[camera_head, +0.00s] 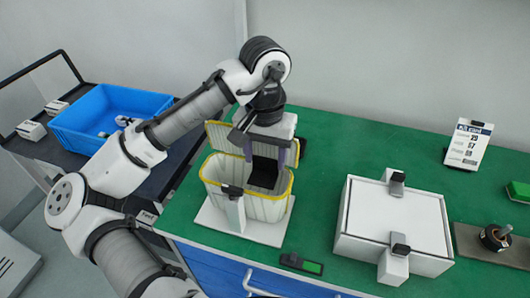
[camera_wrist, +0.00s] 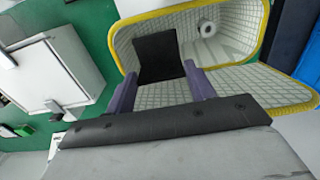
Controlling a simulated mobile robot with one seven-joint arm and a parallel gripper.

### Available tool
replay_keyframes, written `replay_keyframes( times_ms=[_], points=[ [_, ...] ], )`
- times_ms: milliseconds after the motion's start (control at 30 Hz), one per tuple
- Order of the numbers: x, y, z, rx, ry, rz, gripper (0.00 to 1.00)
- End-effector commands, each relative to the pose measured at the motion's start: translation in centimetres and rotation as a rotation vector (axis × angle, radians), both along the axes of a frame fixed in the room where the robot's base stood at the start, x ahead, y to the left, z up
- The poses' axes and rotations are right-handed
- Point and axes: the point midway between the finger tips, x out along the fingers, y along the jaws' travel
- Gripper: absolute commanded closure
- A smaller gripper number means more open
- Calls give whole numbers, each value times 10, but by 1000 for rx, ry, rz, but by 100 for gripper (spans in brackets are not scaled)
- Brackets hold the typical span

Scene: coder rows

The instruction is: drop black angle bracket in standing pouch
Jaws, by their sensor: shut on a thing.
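The standing pouch (camera_head: 222,178) is pale with a grid pattern and a yellow rim. It stands open on a white base plate on the green bench, and its mouth also shows in the wrist view (camera_wrist: 228,87). My gripper (camera_head: 265,158) points down at the pouch mouth, its purple fingers apart, one on each side of the black angle bracket (camera_head: 263,174). In the wrist view my gripper (camera_wrist: 160,82) has the bracket (camera_wrist: 156,56) as a dark plate between and beyond the fingertips, over the pouch interior. Whether the bracket touches the pouch wall I cannot tell.
A white box with clamps (camera_head: 392,222) stands right of the pouch. A blue bin (camera_head: 105,112) sits on a dark cart at left. A sign (camera_head: 468,144) stands on the right. The bench behind the white box is clear.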

Motion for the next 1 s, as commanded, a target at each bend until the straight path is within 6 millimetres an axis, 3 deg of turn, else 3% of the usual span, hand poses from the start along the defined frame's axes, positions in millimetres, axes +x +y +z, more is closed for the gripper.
replay_keyframes(
  times_ms=[267,300,467,800,1000],
  points=[
    [0,0,-5,0,0,0,71],
    [0,0,-4,1,0,0,42],
    [0,0,-4,1,0,0,21],
    [0,0,-1,1,0,0,21],
    [1,0,27,3,-4,0,21]
  ],
)
